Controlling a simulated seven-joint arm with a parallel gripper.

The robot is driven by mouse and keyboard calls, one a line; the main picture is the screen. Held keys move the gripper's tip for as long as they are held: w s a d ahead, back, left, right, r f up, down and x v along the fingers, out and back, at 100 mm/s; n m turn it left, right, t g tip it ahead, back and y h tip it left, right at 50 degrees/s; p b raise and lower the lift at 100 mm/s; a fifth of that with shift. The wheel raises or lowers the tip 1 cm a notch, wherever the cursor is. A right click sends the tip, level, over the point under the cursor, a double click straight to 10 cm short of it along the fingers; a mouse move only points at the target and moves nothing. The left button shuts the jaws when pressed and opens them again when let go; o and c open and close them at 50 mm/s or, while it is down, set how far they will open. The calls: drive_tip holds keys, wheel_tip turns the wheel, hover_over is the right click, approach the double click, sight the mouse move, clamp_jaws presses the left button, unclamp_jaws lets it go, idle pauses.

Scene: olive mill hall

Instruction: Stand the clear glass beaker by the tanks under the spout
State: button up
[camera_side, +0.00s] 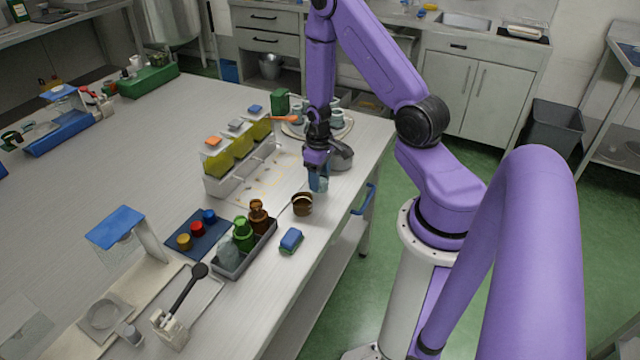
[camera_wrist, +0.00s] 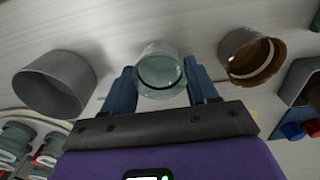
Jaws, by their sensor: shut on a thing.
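My gripper (camera_side: 317,172) is shut on the clear glass beaker (camera_side: 319,185), near the table's right edge. In the wrist view the beaker (camera_wrist: 160,72) is between my two blue fingers (camera_wrist: 162,88), its round rim facing the camera. I cannot tell whether its base touches the table. The tanks (camera_side: 238,144) stand left of my gripper in a pale rack, holding yellow-green liquid under orange, grey and blue lids. Their spouts are too small to make out. A blue-topped stand (camera_side: 117,227) is at the front left.
A brown cup (camera_side: 302,206) stands just in front of the beaker, and a grey cup (camera_side: 341,156) just behind. A tray (camera_side: 243,262) of several bottles, a blue sponge-like block (camera_side: 291,240) and a blue mat (camera_side: 190,250) with small jars are nearer. The table's left middle is clear.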

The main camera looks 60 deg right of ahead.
drive_tip(key=shift+r, duration=0.15)
drive_tip(key=shift+r, duration=3.15)
drive_tip(key=w+d, duration=0.7)
drive_tip(key=w, duration=0.5)
drive_tip(key=shift+w+a+f, duration=0.1)
drive_tip(key=shift+f, duration=2.7)
drive_tip(key=shift+w+f, duration=0.2)
drive_tip(key=shift+w, duration=1.3)
